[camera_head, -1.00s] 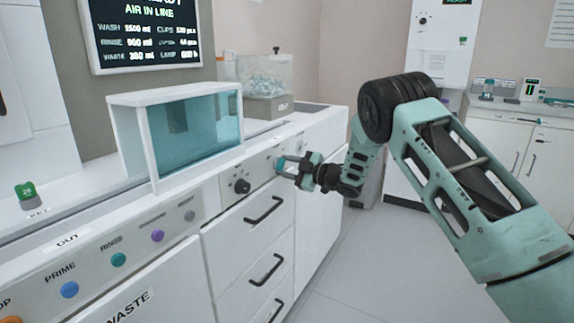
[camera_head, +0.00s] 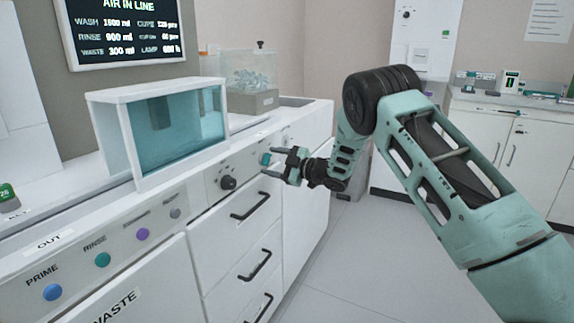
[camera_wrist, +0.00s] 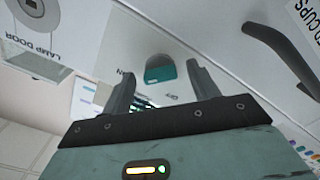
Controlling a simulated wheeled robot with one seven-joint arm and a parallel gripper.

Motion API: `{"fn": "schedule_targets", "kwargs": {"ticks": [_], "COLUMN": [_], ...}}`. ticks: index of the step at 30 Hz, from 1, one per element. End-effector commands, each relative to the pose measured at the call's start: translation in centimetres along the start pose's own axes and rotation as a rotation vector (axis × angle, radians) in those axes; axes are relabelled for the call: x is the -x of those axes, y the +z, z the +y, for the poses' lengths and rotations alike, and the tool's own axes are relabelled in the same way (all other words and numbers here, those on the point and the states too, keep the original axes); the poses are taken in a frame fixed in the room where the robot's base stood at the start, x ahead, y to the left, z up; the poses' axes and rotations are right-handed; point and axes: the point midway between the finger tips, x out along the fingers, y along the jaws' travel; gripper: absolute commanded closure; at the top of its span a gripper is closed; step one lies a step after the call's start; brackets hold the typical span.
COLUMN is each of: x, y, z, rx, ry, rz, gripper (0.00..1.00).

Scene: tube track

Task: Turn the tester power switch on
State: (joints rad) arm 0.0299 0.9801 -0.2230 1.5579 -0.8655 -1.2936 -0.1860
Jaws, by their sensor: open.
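The tester power switch appears as a small teal rocker on a white front panel, seen in the wrist view (camera_wrist: 160,69) and in the head view (camera_head: 265,159). My gripper (camera_wrist: 161,76) is open, with its two dark fingers pointing at the panel on either side of the switch. In the head view my gripper (camera_head: 270,162) is at the panel, right of a black knob. I cannot tell whether the fingers touch the switch. Small labels by it are upside down and partly hidden by a finger; one seems to read OFF.
The black knob (camera_head: 228,182) and a drawer handle (camera_head: 250,206) are left of and below my gripper. A teal-windowed box (camera_head: 178,130) stands on the counter. Coloured buttons, such as a purple one (camera_head: 143,235), line the panel. The floor (camera_head: 345,255) is clear.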

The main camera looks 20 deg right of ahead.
Motion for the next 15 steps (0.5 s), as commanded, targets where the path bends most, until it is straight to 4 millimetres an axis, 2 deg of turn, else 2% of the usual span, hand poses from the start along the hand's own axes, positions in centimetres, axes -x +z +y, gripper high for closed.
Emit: {"fn": "schedule_targets", "kwargs": {"ticks": [5, 15], "x": [2.4, 10.4], "y": [0.0, 0.1], "z": [0.1, 0.2], "rx": [0.000, -0.002], "ry": [0.001, 0.003], "rz": [-0.003, -0.005], "gripper": [0.40, 0.40]}}
